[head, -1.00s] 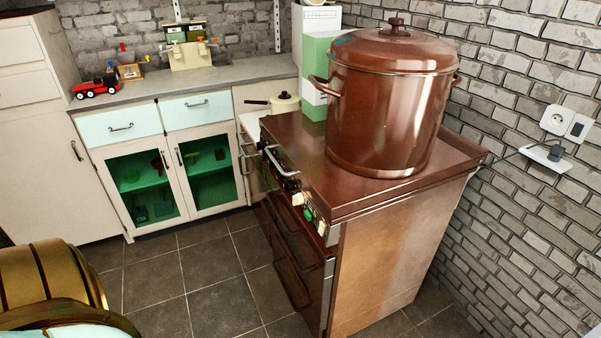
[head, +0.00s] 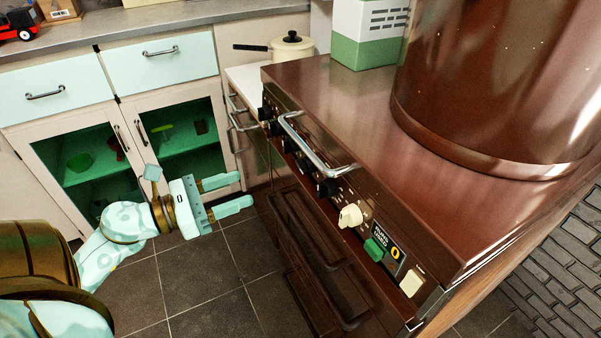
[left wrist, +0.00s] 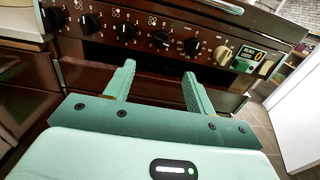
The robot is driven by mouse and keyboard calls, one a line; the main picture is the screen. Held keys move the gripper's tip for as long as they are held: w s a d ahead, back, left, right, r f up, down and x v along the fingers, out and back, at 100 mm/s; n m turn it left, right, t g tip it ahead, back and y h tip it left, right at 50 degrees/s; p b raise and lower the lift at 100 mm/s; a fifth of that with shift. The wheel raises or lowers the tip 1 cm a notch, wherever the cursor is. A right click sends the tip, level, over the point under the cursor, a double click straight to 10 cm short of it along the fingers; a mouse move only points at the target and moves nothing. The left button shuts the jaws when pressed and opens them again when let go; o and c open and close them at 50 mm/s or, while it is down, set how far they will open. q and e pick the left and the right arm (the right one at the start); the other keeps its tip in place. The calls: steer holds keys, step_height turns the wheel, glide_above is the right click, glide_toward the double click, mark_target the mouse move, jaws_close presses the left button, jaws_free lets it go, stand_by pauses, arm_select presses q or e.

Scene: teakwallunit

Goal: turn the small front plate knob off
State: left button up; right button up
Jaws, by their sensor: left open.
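The brown stove (head: 420,215) has a front control panel with a row of knobs. Several black knobs (head: 328,187) run along it, then a cream knob (head: 350,215) and a green knob (head: 374,248). In the left wrist view, black knobs (left wrist: 160,39) with white markings face me, with the cream knob (left wrist: 222,55) to their right. I cannot tell which black knob is the small front plate's. My left gripper (head: 246,191) is open and empty, in front of the stove and apart from the knobs. Its fingers (left wrist: 158,70) point toward the panel. My right gripper is not visible.
A metal rail (head: 310,148) stands out in front of the knobs. A large copper-coloured pot (head: 490,90) stands on the stove. Oven door handles (head: 310,240) lie below the panel. Glass-door cabinets (head: 85,160) are at the left. Tiled floor (head: 215,280) is clear.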

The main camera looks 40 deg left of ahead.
mark_target(306, 165)
arm_select(q)
steer(key=x, duration=1.4)
steer(key=shift+b, duration=0.35)
steer(key=shift+s, duration=0.1)
steer(key=c, duration=0.9)
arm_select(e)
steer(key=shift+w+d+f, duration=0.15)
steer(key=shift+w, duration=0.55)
